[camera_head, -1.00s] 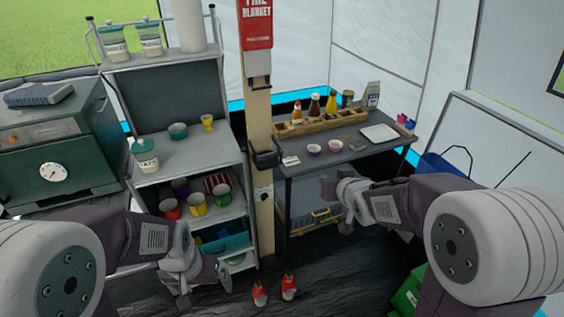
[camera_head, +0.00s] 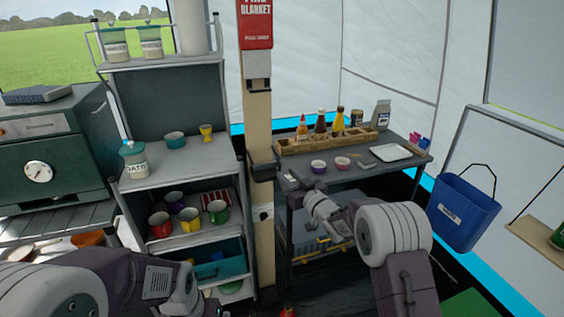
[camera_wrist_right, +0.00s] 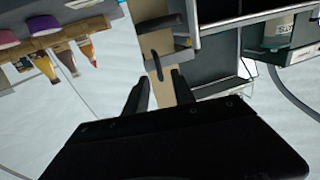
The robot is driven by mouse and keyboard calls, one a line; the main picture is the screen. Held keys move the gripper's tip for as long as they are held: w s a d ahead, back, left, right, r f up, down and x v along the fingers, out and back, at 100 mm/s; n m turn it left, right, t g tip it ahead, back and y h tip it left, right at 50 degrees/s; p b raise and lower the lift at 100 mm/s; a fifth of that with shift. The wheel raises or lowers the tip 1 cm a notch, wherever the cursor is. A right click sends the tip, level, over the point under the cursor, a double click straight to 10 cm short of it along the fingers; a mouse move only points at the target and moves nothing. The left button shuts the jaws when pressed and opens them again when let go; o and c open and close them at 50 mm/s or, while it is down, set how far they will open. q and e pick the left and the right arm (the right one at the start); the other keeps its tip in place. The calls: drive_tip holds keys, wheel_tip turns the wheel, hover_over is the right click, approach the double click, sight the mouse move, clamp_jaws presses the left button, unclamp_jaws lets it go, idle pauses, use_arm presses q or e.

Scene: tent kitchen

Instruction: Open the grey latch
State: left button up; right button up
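A dark grey latch-like fitting (camera_head: 263,171) sits on the wooden post between the shelf and the bench; I cannot tell its exact shape. In the right wrist view, which is upside down, a dark lever-like piece (camera_wrist_right: 157,66) shows on the post, ahead of and between my fingers. My right gripper (camera_head: 287,178) is just right of the post fitting in the head view. In the wrist view the right gripper (camera_wrist_right: 160,90) has its fingers apart, with nothing between them. My left gripper (camera_head: 217,308) is low at the bottom edge, mostly hidden, below the shelf.
The post (camera_head: 258,125) carries a red fire blanket pack (camera_head: 256,25). A shelf with cups (camera_head: 192,219) stands left of it. A bench with bottles in a wooden rack (camera_head: 330,140) stands right, under my right arm. A blue bin (camera_head: 463,212) hangs at the right.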

sight(280, 168)
drive_tip(key=x, duration=0.4)
drive_tip(key=shift+w+b, duration=0.1)
drive_tip(key=shift+b, duration=0.2)
clamp_jaws()
idle(1.1)
